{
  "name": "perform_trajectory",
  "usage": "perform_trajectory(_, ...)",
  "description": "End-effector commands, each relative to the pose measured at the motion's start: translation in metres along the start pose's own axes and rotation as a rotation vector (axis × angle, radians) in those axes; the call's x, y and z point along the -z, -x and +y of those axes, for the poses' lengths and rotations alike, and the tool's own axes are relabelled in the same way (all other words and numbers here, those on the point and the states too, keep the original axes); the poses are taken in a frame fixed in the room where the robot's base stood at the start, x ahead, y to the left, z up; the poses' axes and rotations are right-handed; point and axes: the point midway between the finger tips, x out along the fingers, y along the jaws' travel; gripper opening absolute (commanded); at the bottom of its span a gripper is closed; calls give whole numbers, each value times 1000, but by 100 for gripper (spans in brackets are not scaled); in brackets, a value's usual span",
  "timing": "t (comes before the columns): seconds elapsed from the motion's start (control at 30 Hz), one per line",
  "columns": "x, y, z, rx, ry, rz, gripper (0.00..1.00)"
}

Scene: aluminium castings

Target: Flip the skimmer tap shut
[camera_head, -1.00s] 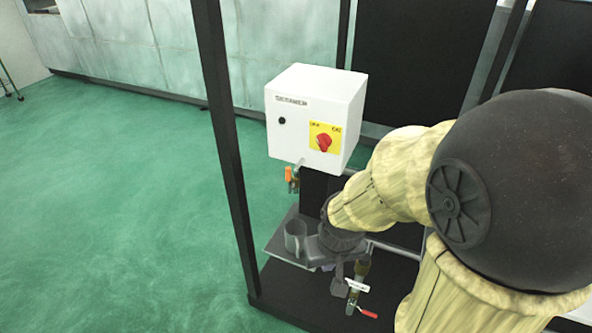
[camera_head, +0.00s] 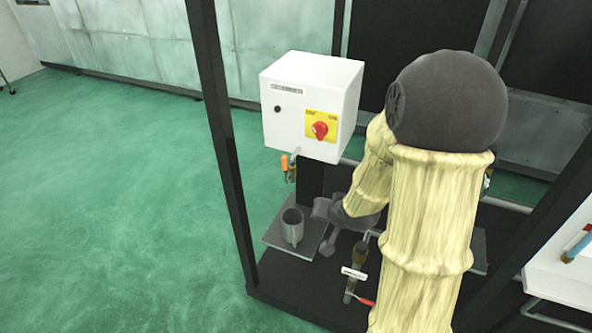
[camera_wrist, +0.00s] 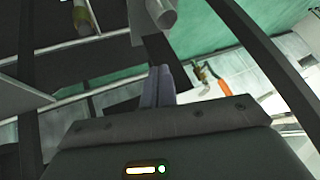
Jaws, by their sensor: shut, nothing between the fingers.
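Two small taps show in the head view. One is a brass tap with a red lever (camera_head: 366,302) and a white tag, low on the rig; its lever sticks out sideways to the right. The other has an orange handle (camera_head: 284,163) and hangs under the white box; its handle stands upright. The tag is too small to read, so I cannot tell which is the skimmer tap. My gripper (camera_head: 327,249) is left of and above the red-lever tap, apart from it. In the wrist view my gripper (camera_wrist: 158,85) has its fingers together and empty; the orange handle (camera_wrist: 216,78) appears beyond, to their right.
A white control box (camera_head: 312,105) with a red rotary switch stands above. A metal cup (camera_head: 292,226) sits on a grey plate (camera_head: 274,238) left of my gripper. A black frame post (camera_head: 222,150) stands at the left. Open green floor lies left of it.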

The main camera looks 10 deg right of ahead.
Motion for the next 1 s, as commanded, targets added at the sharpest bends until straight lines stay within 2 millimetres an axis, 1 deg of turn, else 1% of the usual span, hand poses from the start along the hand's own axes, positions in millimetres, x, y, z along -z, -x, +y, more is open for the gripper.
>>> perform_trajectory(0.03, 4, -11, 3, 41, -58, 31, 0)
perform_trajectory(0.13, 16, -27, 2, 153, -183, 99, 0)
perform_trajectory(0.2, 23, -34, 0, 244, -278, 139, 0)
perform_trajectory(0.33, 35, -41, -2, 435, -471, 194, 0)
perform_trajectory(0.5, 49, -34, -1, 710, -732, 233, 0)
perform_trajectory(0.63, 56, -24, 2, 861, -867, 241, 0)
perform_trajectory(0.77, 60, -18, 3, 922, -915, 242, 0)
perform_trajectory(1.0, 60, -18, 2, 923, -914, 242, 0)
